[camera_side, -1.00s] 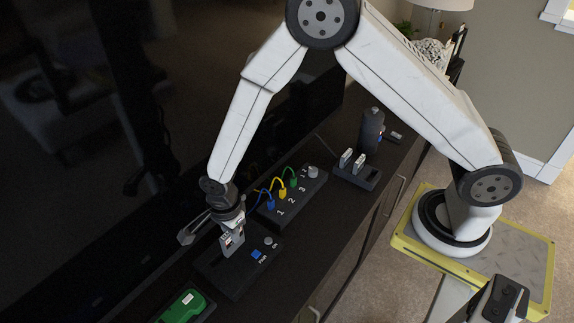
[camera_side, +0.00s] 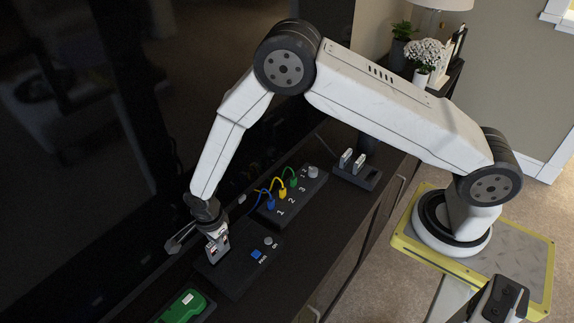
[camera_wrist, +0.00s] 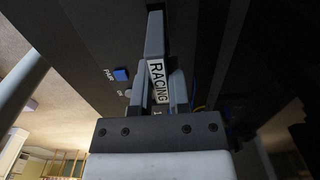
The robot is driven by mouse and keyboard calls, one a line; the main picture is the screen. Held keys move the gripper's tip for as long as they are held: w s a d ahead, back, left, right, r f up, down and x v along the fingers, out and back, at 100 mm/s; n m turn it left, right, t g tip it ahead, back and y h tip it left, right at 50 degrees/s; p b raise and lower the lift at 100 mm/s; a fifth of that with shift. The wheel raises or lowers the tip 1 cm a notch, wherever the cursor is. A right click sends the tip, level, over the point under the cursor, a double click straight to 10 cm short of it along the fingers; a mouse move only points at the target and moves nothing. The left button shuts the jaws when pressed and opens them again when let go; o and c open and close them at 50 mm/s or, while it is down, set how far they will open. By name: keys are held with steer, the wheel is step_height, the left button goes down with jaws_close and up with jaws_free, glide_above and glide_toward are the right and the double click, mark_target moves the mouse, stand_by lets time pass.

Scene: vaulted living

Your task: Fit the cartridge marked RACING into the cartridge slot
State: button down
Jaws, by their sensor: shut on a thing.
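My gripper (camera_side: 216,240) is shut on the grey cartridge with the white label (camera_side: 218,247). In the wrist view the label (camera_wrist: 157,79) reads RACING, and the cartridge sits between the fingers of my gripper (camera_wrist: 158,88). The cartridge is over the far left end of the dark console (camera_side: 238,279), its lower end close to the console's top. The cartridge slot is hidden behind the cartridge and gripper. I cannot tell whether the cartridge touches or enters it.
A switch box (camera_side: 296,203) with blue, yellow and green cables stands behind the console. A dark rack (camera_side: 362,180) holds two more cartridges farther back. A green device (camera_side: 184,306) lies at the front left. The large dark screen (camera_side: 90,150) is close on the left.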

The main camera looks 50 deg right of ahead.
steer(key=shift+f, duration=1.55)
steer(key=shift+f, duration=0.1)
steer(key=c, duration=0.6)
jaws_free()
steer(key=shift+r, duration=6.15)
